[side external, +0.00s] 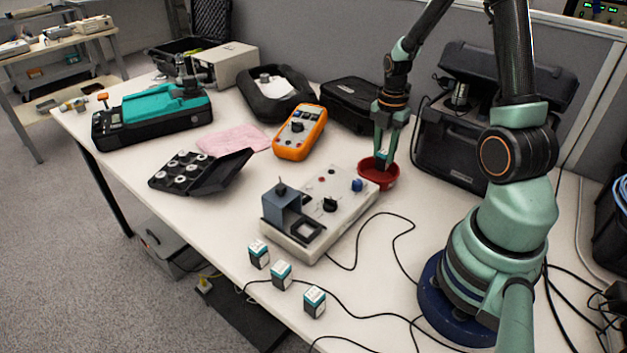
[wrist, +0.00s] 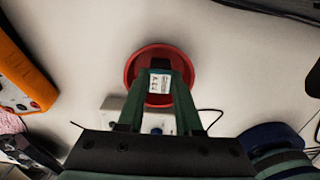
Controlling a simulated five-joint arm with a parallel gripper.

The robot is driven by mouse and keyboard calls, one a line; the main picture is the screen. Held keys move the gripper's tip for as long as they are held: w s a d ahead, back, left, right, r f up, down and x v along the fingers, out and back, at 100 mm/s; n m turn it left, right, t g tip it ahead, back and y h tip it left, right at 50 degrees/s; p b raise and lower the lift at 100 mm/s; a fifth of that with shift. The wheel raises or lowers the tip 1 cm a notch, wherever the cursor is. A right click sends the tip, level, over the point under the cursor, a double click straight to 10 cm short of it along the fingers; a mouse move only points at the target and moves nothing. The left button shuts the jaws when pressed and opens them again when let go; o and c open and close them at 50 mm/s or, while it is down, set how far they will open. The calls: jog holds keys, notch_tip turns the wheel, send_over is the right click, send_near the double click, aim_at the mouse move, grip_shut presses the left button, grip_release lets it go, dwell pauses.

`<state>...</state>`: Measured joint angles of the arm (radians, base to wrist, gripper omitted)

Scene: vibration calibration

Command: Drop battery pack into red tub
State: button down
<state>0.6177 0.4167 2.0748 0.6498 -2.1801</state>
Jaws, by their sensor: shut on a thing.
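The red tub (side external: 379,181) stands on the white table behind the vibration calibration unit; it also shows in the wrist view (wrist: 131,72). My gripper (side external: 383,157) points down with its fingertips at the tub's mouth. In the wrist view my gripper (wrist: 159,88) is shut on a battery pack (wrist: 159,83) with a white printed label, seen over the tub's opening. The side view does not show clearly how deep the pack sits. Three more small teal, black and white battery packs (side external: 259,254) (side external: 281,276) (side external: 314,301) stand near the table's front edge.
The calibration unit (side external: 345,212) with knobs and a grey block is close in front of the tub. An orange multimeter (side external: 299,133) lies to the left, a black case (side external: 352,103) behind. A black cable (side external: 409,231) runs over the table on the right.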

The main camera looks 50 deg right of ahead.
jog(key=shift+f, duration=0.25)
jog(key=c, duration=0.5)
grip_release()
notch_tip(320, 180, up, 12)
jog(key=shift+r, duration=0.1)
